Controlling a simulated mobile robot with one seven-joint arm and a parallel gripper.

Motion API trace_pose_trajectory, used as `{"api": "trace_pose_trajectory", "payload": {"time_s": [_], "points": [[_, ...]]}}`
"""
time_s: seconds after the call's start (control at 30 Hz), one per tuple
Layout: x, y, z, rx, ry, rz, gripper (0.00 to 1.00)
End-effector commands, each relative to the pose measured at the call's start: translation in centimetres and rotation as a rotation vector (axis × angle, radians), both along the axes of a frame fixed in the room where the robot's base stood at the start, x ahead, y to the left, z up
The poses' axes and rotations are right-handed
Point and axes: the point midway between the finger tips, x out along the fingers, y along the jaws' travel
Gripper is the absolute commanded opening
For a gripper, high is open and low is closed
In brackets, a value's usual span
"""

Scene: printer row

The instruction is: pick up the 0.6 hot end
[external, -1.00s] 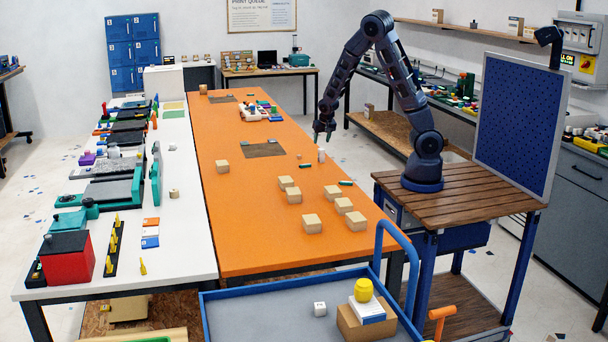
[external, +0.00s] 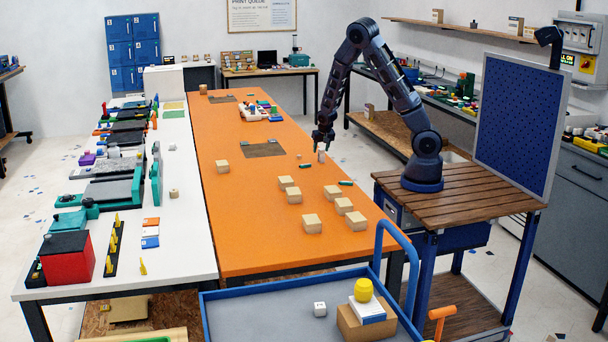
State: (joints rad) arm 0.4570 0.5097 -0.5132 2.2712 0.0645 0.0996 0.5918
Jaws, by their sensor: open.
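My gripper (external: 322,142) points down over the right side of the orange table (external: 240,240), with open jaws. A small pale upright piece (external: 321,156) stands directly under or between the fingers; I cannot tell which. Two small dark green pieces lie close by: one (external: 305,166) just left of and nearer than the gripper, one (external: 346,183) nearer the right edge. A tiny tan piece (external: 299,156) lies to the left. The pieces are too small to read any 0.6 marking, so I cannot tell which is the 0.6 hot end.
Several cardboard boxes stand on the near part of the orange table, one (external: 312,223) toward the front. A dark mat (external: 263,150) lies left of the gripper. A tray with small coloured parts (external: 262,115) is farther back.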

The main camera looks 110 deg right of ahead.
Motion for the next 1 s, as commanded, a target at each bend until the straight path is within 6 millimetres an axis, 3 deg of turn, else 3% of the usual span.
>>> {"api": "trace_pose_trajectory", "payload": {"time_s": [0.4, 0.73, 0.77, 0.93, 1.0], "points": [[-0.6, -1.9, -3.8, 0.001, 0.002, -0.002, 0.51], [-0.6, -2.1, -4.2, 0.000, 0.000, -0.001, 0.51], [-0.6, -2.1, -4.2, 0.000, 0.000, -0.001, 0.49], [-0.6, -2.1, -4.2, 0.000, 0.000, -0.001, 0.16], [-0.6, -2.1, -4.2, 0.000, 0.000, -0.001, 0.14]]}}
